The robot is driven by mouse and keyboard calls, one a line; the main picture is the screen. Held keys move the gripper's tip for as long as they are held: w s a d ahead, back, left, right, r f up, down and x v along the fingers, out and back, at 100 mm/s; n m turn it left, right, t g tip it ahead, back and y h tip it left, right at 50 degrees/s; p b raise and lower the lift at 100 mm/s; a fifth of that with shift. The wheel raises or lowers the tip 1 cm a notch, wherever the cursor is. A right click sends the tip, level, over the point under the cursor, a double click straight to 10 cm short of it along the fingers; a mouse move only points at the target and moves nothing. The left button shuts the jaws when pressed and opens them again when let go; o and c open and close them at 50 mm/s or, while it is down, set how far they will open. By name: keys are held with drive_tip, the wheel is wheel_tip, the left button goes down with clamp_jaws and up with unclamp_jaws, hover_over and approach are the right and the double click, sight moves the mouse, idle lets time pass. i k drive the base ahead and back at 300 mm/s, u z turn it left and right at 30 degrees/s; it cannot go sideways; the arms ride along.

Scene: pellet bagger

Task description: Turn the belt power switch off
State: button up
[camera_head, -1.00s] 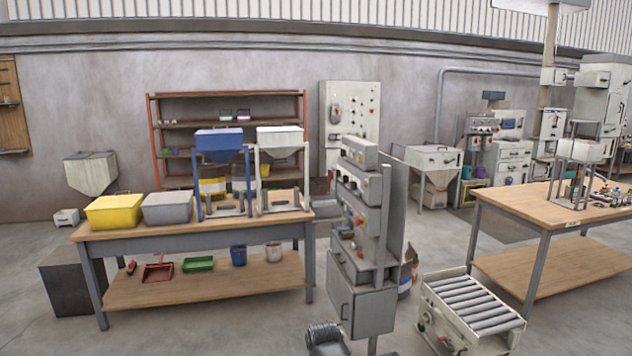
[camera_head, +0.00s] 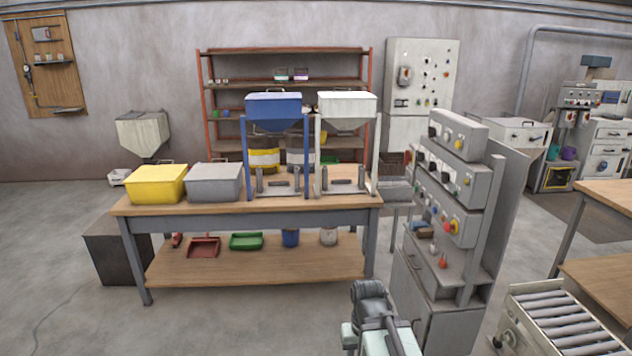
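A grey control stand (camera_head: 455,215) with stacked switch boxes stands right of centre. Its upper box (camera_head: 458,135) has dark knobs and a yellow one. The middle box (camera_head: 448,180) carries several dark and light knobs. The lower box (camera_head: 440,220) has a red-and-yellow knob (camera_head: 454,227) and smaller buttons. I cannot tell which control is the belt power switch or how it is set. A dark grey part of my arm with my gripper (camera_head: 375,315) shows at the bottom edge, in front and left of the stand, apart from the switches. Its fingers cannot be made out.
A wooden workbench (camera_head: 235,210) with bins and two hopper stands is left of the control stand. Open floor (camera_head: 60,250) lies at the left.

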sight(408, 156)
drive_tip(key=i, duration=3.2)
drive_tip(key=u, duration=1.55)
